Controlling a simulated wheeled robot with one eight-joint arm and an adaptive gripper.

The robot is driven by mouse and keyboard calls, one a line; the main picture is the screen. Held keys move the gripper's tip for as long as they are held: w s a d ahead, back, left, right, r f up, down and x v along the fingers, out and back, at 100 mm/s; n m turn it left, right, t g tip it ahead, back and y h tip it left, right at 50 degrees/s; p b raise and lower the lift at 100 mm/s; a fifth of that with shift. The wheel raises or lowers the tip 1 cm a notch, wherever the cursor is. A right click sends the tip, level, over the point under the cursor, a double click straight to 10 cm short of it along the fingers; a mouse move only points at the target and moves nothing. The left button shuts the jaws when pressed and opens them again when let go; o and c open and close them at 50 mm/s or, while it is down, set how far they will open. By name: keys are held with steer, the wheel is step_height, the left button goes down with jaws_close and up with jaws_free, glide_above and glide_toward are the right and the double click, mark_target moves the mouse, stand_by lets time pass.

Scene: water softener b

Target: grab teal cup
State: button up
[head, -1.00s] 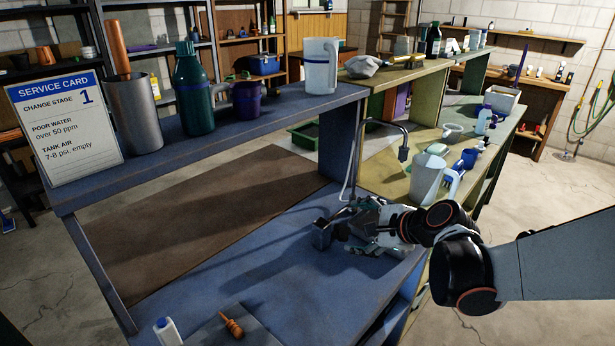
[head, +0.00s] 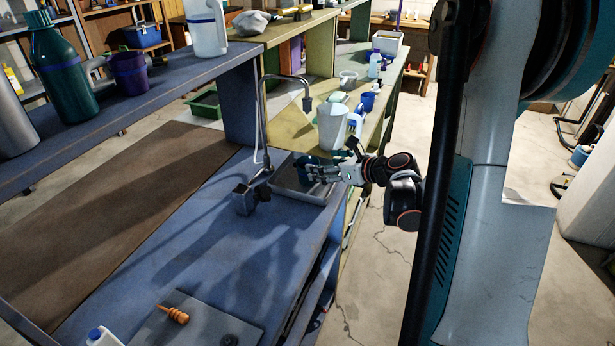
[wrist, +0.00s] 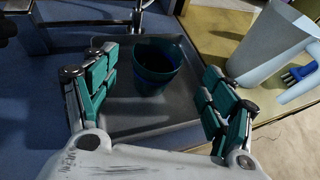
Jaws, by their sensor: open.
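The teal cup (wrist: 154,68) stands upright in a shallow grey tray (wrist: 122,122) in the wrist view, its dark open top facing me. My gripper (wrist: 158,78) is open, with one teal-padded finger to the left of the cup and the other to its right. Gaps show on both sides, so the fingers do not appear to touch it.
A white pitcher (head: 332,126) stands just beyond the tray; it is close to my right finger in the wrist view (wrist: 268,45). A tap (head: 306,95) rises behind the tray. The blue bench's middle is clear.

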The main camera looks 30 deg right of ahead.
mark_target(302, 163)
steer(key=b+x, duration=0.2)
steer(key=x, duration=0.5)
steer(key=shift+w+a+f+b, duration=0.15)
steer(key=shift+w+a+b, duration=0.1)
steer(key=shift+b, duration=0.1)
steer(key=c, duration=1.3)
steer(key=shift+o, duration=0.2)
